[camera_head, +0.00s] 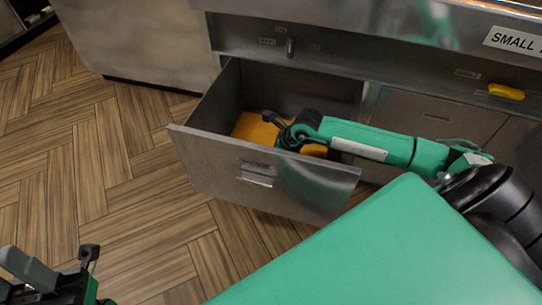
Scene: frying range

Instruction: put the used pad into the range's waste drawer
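The waste drawer (215,165) is pulled out from the lower front of the range, open at the top. A flat orange-yellow piece that looks like the used pad (252,128) lies inside it, partly covered by my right gripper. My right gripper (290,138) reaches in from the right, over the drawer and at the pad. Its fingertips are hidden, so I cannot tell whether it grips or touches the pad. My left gripper (22,278) is at the lower left, away from the drawer and partly cut off by the frame. Its grey fingers look apart and empty.
The range front (400,112) runs behind the drawer, with a yellow handle (506,91) and a small dark knob (290,48). A steel cabinet (140,40) stands left of the drawer. The wooden floor (90,180) to the left is clear.

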